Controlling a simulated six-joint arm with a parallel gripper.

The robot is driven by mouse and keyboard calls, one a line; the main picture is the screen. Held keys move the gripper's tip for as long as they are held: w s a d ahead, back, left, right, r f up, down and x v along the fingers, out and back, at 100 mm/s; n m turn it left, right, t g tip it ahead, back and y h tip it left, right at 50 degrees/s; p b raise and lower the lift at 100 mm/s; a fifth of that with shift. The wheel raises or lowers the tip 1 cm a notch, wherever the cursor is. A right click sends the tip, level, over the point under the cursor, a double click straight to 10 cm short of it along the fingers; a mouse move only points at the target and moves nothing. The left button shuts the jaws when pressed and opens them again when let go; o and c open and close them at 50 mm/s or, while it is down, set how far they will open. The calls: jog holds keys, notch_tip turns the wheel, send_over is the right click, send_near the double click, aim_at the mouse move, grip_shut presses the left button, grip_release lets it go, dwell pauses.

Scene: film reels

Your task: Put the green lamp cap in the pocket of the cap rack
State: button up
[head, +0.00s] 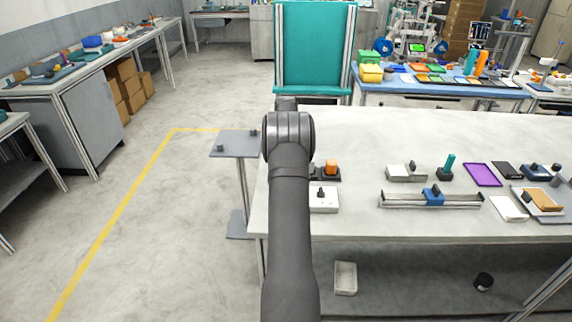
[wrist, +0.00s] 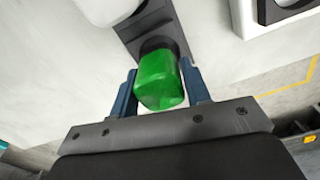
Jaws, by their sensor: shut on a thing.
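The green lamp cap (wrist: 160,82) is a rounded, glossy block in the wrist view. My gripper (wrist: 159,72) has a blue finger on each side of it and is shut on it. Just beyond the cap is a dark grey block (wrist: 139,22) with a black round part, partly covered by the cap. I cannot tell whether the cap touches that part or whether this block is the cap rack. In the head view my arm hides the gripper and the green cap. A dark block with an orange piece (head: 331,167) shows just right of my arm.
A white box with a dark knob (head: 323,199) stands near the table's left front edge. A rail with a blue slider (head: 433,196), a purple tray (head: 482,174) and other fixtures lie to the right. A grey side stand (head: 236,145) is left of the table.

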jog(key=shift+f, duration=1.05)
jog(key=shift+f, duration=0.2)
jog(key=o, duration=1)
jog(key=shift+r, duration=0.1)
notch_tip(320, 180, up, 12)
jog(key=shift+r, duration=0.1)
